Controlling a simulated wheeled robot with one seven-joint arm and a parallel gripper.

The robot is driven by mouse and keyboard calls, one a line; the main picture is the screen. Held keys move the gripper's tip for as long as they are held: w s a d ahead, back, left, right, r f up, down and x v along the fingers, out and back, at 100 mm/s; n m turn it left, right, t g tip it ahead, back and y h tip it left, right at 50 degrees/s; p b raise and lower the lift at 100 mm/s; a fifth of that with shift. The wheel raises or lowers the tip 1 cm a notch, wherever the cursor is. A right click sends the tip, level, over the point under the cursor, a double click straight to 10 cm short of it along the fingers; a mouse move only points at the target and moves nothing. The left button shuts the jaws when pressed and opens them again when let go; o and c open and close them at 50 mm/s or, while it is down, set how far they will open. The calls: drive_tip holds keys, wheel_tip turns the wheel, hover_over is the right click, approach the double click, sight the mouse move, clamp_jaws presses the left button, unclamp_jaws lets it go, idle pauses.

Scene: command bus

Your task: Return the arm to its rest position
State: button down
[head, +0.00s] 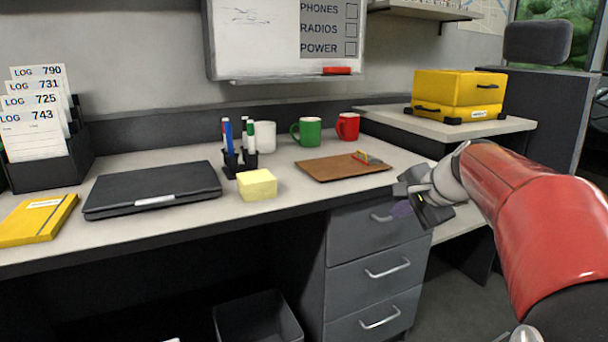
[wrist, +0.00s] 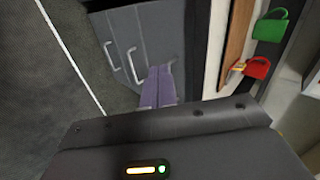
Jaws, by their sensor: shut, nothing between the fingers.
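My red arm reaches in from the right side of the head view. My gripper (head: 401,209) is at the right front edge of the desk, in front of the drawer unit. In the wrist view, the purple fingers of my gripper (wrist: 160,72) are together with nothing between them. They point toward the grey drawers (wrist: 145,35) and their handles.
The desk (head: 310,206) holds a black laptop (head: 152,190), a yellow note block (head: 257,184), a brown board (head: 325,168), a green mug (head: 306,131) and a red mug (head: 347,126). A yellow case (head: 455,96) stands at the back right. A bin (head: 257,318) is below.

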drive_tip(key=s+a+f+n+g+h, duration=0.1)
drive_tip(key=s+a+f+n, duration=0.2)
drive_tip(key=s, duration=0.6)
drive_tip(key=s+a+f+n+g+h+p, duration=0.1)
drive_tip(key=s+a+f+n, duration=0.2)
drive_tip(key=s, duration=0.6)
drive_tip(key=s+a+f+n+h+p, duration=0.1)
drive_tip(key=s+a+f+n, duration=0.3)
drive_tip(key=s, duration=0.5)
drive_tip(key=n, duration=0.2)
drive_tip(key=shift+n+g, duration=0.4)
drive_tip(key=shift+f, duration=0.1)
